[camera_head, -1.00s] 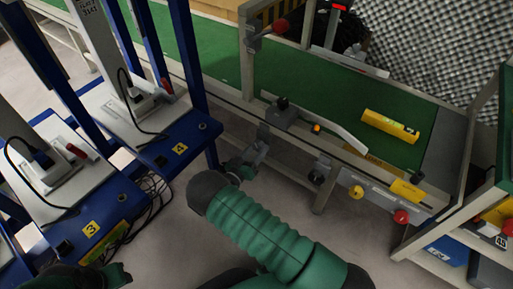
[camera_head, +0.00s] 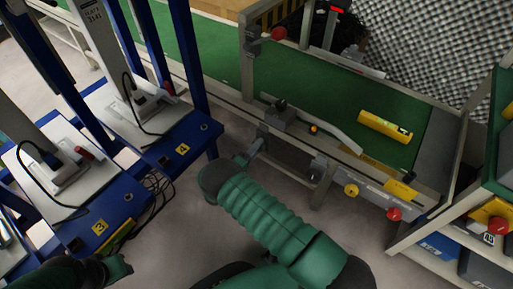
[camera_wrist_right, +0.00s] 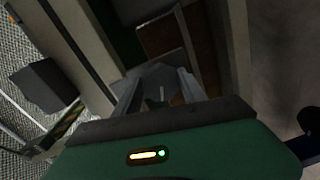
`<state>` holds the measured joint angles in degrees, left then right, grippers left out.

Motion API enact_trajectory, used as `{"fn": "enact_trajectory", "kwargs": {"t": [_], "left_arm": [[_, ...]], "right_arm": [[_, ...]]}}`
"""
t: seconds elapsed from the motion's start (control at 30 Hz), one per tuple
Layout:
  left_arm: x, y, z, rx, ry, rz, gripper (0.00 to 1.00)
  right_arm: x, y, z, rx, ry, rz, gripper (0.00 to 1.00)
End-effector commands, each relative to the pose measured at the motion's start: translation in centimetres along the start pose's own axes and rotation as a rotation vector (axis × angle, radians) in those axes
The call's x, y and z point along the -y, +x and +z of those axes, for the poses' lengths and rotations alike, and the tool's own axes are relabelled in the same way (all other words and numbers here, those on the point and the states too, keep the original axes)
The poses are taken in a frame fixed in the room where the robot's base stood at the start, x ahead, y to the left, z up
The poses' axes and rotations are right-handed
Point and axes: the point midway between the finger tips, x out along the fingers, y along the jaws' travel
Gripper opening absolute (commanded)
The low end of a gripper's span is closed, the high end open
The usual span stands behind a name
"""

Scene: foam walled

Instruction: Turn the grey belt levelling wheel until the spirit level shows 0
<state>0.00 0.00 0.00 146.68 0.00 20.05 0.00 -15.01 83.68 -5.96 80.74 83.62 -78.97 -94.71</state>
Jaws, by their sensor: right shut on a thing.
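The yellow spirit level (camera_head: 385,127) lies on the green belt (camera_head: 345,105) at the right in the head view. Its vial is a pale patch near its right end, too small to read. My right gripper (camera_head: 257,146) reaches to the side of the belt frame, below the belt's near edge. In the right wrist view its two fingers (camera_wrist_right: 160,92) are shut on a grey, angular part, which I take as the grey levelling wheel (camera_wrist_right: 150,74). The fingers and shadow hide much of it. My left gripper (camera_head: 117,268) is low at the left, its fingers unclear.
Blue stands with white plates and cables (camera_head: 180,135) fill the left. A shelf rack (camera_head: 450,225) stands at the right. Bare floor lies below the right arm.

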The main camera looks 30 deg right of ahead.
Motion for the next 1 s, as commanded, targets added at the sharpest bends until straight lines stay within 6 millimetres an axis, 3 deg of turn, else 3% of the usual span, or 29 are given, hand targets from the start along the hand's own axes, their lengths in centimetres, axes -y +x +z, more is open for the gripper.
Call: {"fn": "enact_trajectory", "kwargs": {"t": [0.5,1.0], "left_arm": [[0.0,-0.41,-0.1,0.0,0.0,0.0,0.36],[0.0,-0.44,-0.1,0.0,0.0,0.0,0.36]], "right_arm": [[0.35,-0.42,-0.58,0.007,-0.396,-0.014,0.08],[0.36,-0.42,-0.58,0.013,-0.505,-0.014,0.08]]}}
